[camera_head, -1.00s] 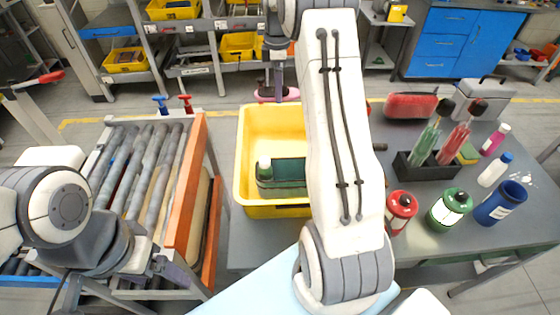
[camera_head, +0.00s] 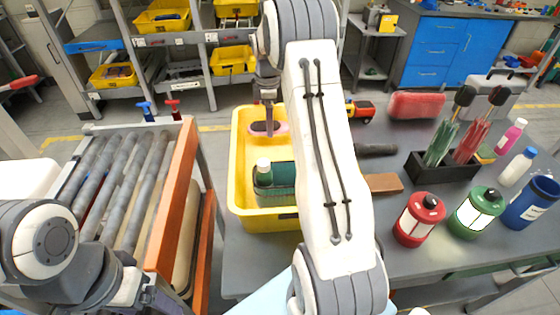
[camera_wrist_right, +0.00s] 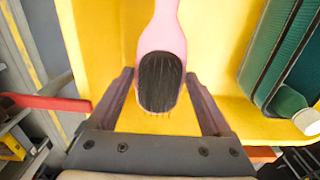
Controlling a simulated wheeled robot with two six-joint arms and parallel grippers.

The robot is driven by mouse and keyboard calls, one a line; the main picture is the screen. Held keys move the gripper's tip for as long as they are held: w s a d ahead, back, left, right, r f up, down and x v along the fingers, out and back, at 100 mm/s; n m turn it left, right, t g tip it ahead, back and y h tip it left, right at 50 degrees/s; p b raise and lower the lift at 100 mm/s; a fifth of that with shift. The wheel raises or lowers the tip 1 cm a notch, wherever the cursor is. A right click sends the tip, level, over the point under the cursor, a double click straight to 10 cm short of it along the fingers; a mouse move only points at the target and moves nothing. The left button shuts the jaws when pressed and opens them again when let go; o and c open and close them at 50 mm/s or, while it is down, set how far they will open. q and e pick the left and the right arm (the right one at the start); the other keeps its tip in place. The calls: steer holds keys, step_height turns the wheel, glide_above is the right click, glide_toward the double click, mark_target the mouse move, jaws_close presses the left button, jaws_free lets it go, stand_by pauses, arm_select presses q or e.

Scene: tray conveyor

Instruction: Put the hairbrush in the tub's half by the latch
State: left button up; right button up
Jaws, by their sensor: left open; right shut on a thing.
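The yellow tub (camera_head: 240,190) stands on the grey table, partly hidden behind my right arm. My right gripper (camera_head: 267,118) points down over the tub's far part and is shut on the pink hairbrush (camera_head: 266,129). In the right wrist view the hairbrush (camera_wrist_right: 162,60) shows its black bristles between the fingers, with the yellow tub wall and floor behind it. I cannot tell whether it touches the tub. A green item with a white cap (camera_head: 275,182) lies in the tub's nearer part. I cannot make out a latch or divider. My left gripper (camera_head: 152,298) is open near the roller conveyor, partly cut off.
The roller conveyor (camera_head: 118,185) with an orange side rail (camera_head: 172,195) is left of the tub. Right of it stand a red lantern (camera_head: 420,218), a green lantern (camera_head: 475,212), a dark holder (camera_head: 437,172), bottles, a brown block (camera_head: 384,183) and a red case (camera_head: 416,105).

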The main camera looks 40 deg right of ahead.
mark_target(270, 150)
steer(key=shift+f+p, duration=0.35)
steer(key=shift+f, duration=3.6)
steer(key=shift+f, duration=0.1)
steer(key=o, duration=1.2)
steer(key=shift+c, duration=0.2)
